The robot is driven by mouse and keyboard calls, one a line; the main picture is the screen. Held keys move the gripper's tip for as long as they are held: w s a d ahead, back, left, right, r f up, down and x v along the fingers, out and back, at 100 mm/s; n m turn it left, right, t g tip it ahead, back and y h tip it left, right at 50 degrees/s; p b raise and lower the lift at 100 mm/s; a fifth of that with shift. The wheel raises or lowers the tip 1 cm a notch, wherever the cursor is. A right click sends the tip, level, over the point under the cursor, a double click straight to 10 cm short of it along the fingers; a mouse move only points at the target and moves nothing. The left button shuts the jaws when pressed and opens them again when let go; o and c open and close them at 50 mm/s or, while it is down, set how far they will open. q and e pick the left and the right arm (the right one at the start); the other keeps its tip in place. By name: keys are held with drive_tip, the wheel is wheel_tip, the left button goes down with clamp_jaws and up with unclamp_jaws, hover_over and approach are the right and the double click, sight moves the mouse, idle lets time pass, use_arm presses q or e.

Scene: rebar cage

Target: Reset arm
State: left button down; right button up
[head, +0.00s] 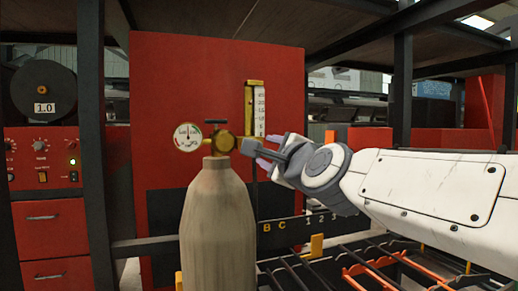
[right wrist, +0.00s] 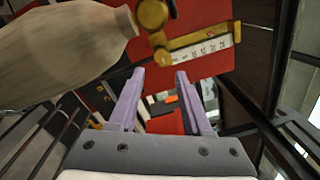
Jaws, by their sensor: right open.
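My right arm comes in from the right of the head view, and its gripper (head: 262,157) is beside the brass valve of the gas cylinder. In the right wrist view the two lavender fingers (right wrist: 158,100) stand apart with nothing between them. The grey-beige cylinder (head: 218,225) stands upright, with a round pressure gauge (head: 187,137) and a brass regulator (head: 223,143) on top. A flowmeter scale (head: 260,110) in a yellow frame rises just behind my gripper. The cylinder also shows at the upper left of the right wrist view (right wrist: 65,50). My left gripper is not in view.
A red panel (head: 160,90) stands behind the cylinder. A red machine with dials (head: 42,155) and a black spool (head: 43,88) is at the left. Dark posts (head: 402,90) and shelves frame the space. Rebar rods (head: 370,268) lie below my right arm.

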drive_tip(key=shift+v, duration=0.9)
drive_tip(key=s+a+f+n+g, duration=0.3)
drive_tip(key=s+f+n, duration=0.15)
drive_tip(key=f, duration=0.35)
drive_tip(key=s+a+f+n+g+y+p, duration=0.1)
drive_tip(key=s+a+f+n+g, duration=0.2)
drive_tip(key=f+n, duration=0.4)
drive_tip(key=s+a+f+n+g, duration=0.2)
drive_tip(key=s+f+n+g, duration=0.2)
drive_tip(key=f, duration=0.5)
drive_tip(key=s+d+f+n+g+h, duration=0.2)
drive_tip(key=s+d+f+n+g, duration=0.1)
drive_tip(key=s+f, duration=0.4)
drive_tip(key=s+d+f+n+g+h, duration=0.3)
drive_tip(key=s+d+f+n, duration=0.3)
drive_tip(key=s+f+n, duration=0.2)
drive_tip(key=shift+s+g+p, duration=0.4)
drive_tip(key=shift+s+g, duration=0.4)
drive_tip(key=shift+s, duration=0.45)
drive_tip(key=shift+w, duration=0.1)
